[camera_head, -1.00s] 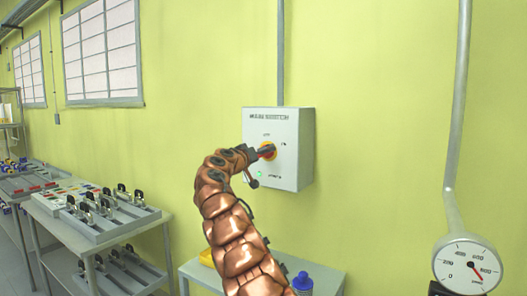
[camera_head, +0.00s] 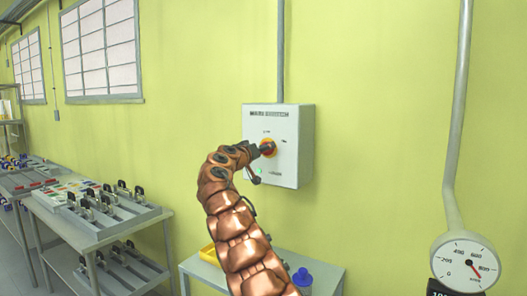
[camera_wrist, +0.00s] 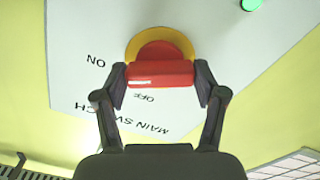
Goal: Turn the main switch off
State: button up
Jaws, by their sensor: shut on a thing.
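The main switch is a white-grey wall box (camera_head: 305,150) with a red handle (camera_wrist: 160,73) on a yellow round plate (camera_wrist: 187,44). In the wrist view my gripper (camera_wrist: 160,86) has one dark finger at each side of the red handle and is shut on it. The printed OFF lies just below the handle in that view, and ON is to the left. In the head view my gripper (camera_head: 259,149) reaches the box from the left and partly hides the handle. The handle's exact pointing is hard to tell.
A green lamp (camera_wrist: 252,4) glows on the box; it also shows in the head view (camera_head: 259,171). A small table (camera_head: 325,275) with a blue-capped bottle (camera_head: 302,279) stands below. A gauge (camera_head: 465,262) is at right, a bench (camera_head: 95,235) at left.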

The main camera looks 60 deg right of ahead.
jog(key=c, duration=0.3)
jog(key=shift+f, duration=0.15)
jog(key=shift+n, duration=0.3)
jog(key=n, duration=0.6)
jog(key=shift+n, duration=0.3)
jog(key=n+p, duration=0.1)
jog(key=n, duration=0.3)
jog(key=shift+n+p, duration=0.3)
jog(key=shift+p, duration=0.05)
jog(key=shift+n, duration=0.3)
